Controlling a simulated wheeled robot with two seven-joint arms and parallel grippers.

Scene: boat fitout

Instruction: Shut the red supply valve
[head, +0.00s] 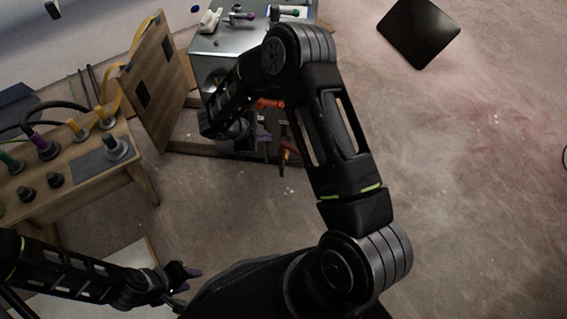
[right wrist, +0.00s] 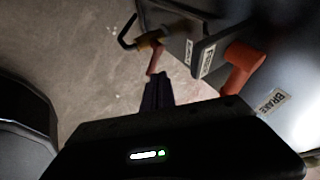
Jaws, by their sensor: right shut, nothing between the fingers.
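In the right wrist view a thin red lever (right wrist: 154,62) hangs from a brass fitting (right wrist: 150,39) with a bent black pipe; it looks like the supply valve.
A grey metal cabinet (head: 225,42) with small fittings on top stands behind my right arm. A wooden panel (head: 163,85) and a bench (head: 140,170) with plugs and cables are at the left. A black plate (head: 419,32) is at upper right. The floor at right is clear.

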